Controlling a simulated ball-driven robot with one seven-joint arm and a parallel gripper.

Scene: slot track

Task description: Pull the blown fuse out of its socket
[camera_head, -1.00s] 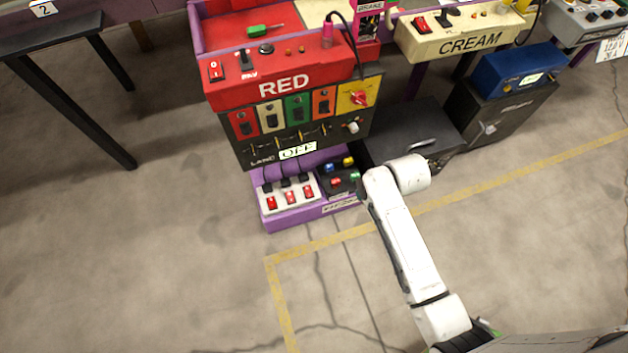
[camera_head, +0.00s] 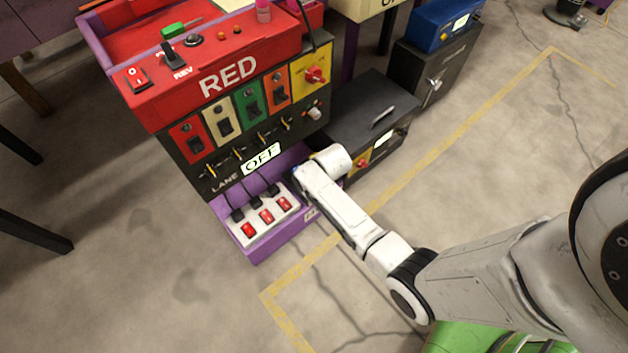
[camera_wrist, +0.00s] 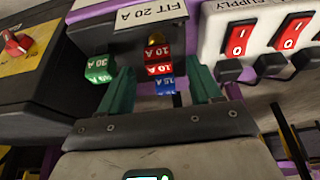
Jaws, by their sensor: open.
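The black fuse block (camera_wrist: 150,22) has a label reading FIT 20 A (camera_wrist: 150,14). Below the label are a dark yellow fuse (camera_wrist: 156,39), red fuses marked 10 A (camera_wrist: 158,53) and a blue fuse marked 15 A (camera_wrist: 165,87). A green fuse marked 30 A (camera_wrist: 98,69) is to their left. I cannot tell which fuse is blown. My gripper (camera_wrist: 160,68) is open, its green fingers on either side of the red and blue fuses in the wrist view; contact is unclear. In the head view my arm hides the gripper and fuse block.
The white supply strip (camera_wrist: 275,35) with red switches is right of the fuse block in the wrist view. The RED console (camera_head: 225,85) has an OFF sign (camera_head: 261,158). A dark cabinet (camera_head: 365,115) stands behind my arm. Open floor lies in front.

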